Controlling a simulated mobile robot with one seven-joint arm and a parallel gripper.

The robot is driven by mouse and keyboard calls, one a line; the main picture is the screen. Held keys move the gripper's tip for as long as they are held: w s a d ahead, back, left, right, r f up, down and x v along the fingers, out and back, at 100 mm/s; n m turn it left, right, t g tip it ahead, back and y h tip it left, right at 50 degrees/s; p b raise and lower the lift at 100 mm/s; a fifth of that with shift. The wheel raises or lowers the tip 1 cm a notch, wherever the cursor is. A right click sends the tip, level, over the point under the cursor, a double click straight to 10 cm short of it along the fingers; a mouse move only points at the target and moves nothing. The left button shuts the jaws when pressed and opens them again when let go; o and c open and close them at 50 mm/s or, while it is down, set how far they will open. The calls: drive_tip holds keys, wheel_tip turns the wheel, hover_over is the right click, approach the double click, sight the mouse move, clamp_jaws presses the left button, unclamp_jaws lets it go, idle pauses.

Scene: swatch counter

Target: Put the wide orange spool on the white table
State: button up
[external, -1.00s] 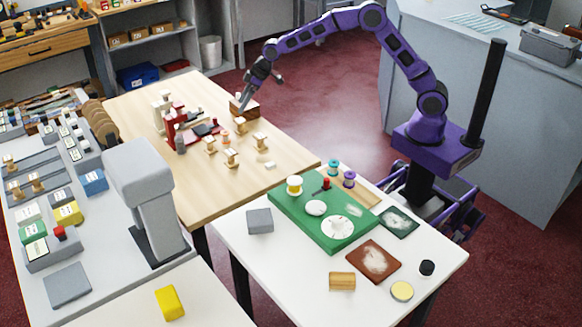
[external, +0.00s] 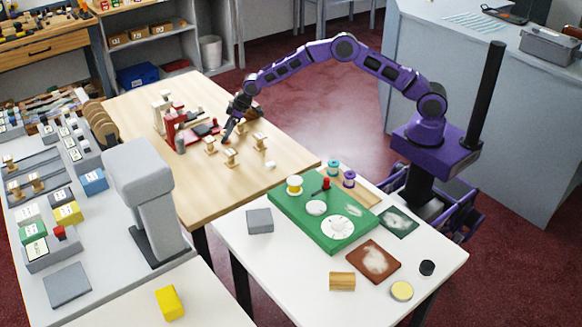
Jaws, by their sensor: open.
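A small orange spool (external: 227,141) stands on the wooden table, mostly hidden behind my gripper's fingers; its width is hard to judge. My gripper (external: 228,130) is open and reaches down at this spool, with its fingertips close around or beside it; I cannot tell which. The white table (external: 290,268) stands at the front right, with bare surface around a green board.
Several wooden spools (external: 231,158) stand near my gripper on the wooden table (external: 190,205). A red device (external: 172,125) is to their left. The white table holds a green board (external: 290,208), a grey block (external: 260,221) and a brown pad (external: 373,261).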

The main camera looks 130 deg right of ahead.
drive_tip(key=shift+w+d+f, duration=0.1)
drive_tip(key=shift+w+f, duration=0.05)
drive_tip(key=shift+f, duration=0.25)
clamp_jaws()
drive_tip(key=shift+r, duration=0.15)
